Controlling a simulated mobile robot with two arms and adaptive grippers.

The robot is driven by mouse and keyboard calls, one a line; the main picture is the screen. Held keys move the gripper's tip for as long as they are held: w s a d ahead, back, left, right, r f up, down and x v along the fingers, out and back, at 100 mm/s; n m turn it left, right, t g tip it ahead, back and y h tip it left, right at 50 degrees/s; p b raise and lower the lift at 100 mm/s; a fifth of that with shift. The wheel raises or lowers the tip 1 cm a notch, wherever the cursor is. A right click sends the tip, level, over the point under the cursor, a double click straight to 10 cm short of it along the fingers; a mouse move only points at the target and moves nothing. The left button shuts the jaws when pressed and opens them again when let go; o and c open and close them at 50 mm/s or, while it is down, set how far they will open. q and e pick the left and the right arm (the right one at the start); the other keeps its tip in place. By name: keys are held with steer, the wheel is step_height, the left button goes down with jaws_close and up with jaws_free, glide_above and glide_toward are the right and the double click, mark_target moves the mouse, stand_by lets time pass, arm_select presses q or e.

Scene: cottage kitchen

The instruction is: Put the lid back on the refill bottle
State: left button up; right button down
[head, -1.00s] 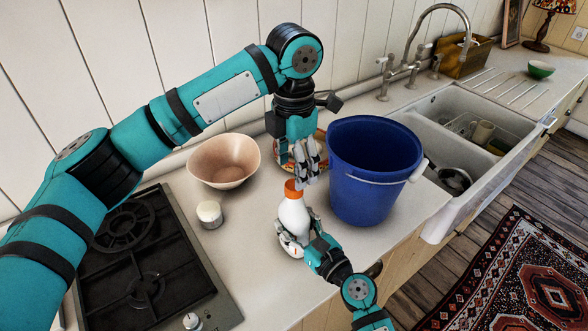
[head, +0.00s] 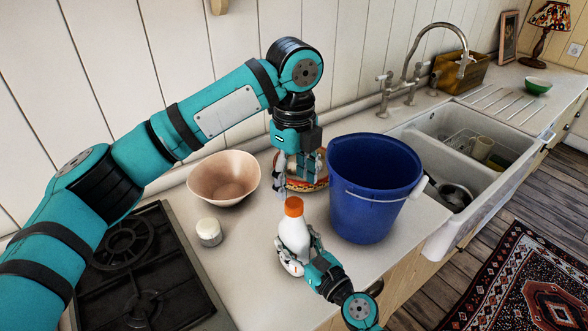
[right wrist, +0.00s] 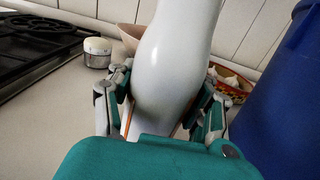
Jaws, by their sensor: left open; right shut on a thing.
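The white refill bottle (head: 294,238) stands upright on the counter, and its body fills the middle of the right wrist view (right wrist: 173,60). The orange lid (head: 294,206) sits on top of its neck; I cannot tell whether it is screwed tight. My right gripper (head: 297,262) is shut around the lower body of the bottle, with fingers on both sides of it in the right wrist view. My left gripper (head: 296,183) is open and empty, pointing down just above and behind the lid, apart from it. The lid is out of frame in the right wrist view.
A blue bucket (head: 372,195) stands close on the right. A patterned bowl (head: 318,183) is behind my left gripper; the right wrist view shows garlic in it. A pink bowl (head: 223,180), a small white jar (head: 209,232) and the hob (head: 140,275) are on the left. The sink (head: 440,225) lies beyond the bucket.

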arm_select(q)
steer(key=n, duration=0.5)
steer(key=shift+r, duration=0.15)
steer(key=n, duration=0.5)
steer(key=shift+r, duration=0.1)
steer(key=n, duration=0.5)
steer(key=shift+r, duration=0.15)
steer(key=n, duration=0.5)
steer(key=shift+r, duration=0.1)
steer(key=n, duration=0.5)
steer(key=shift+r, duration=0.15)
steer(key=n, duration=0.5)
steer(key=shift+r, duration=0.1)
steer(key=n, duration=0.4)
steer(key=shift+r, duration=0.1)
steer(key=n, duration=0.4)
steer(key=shift+r, duration=0.1)
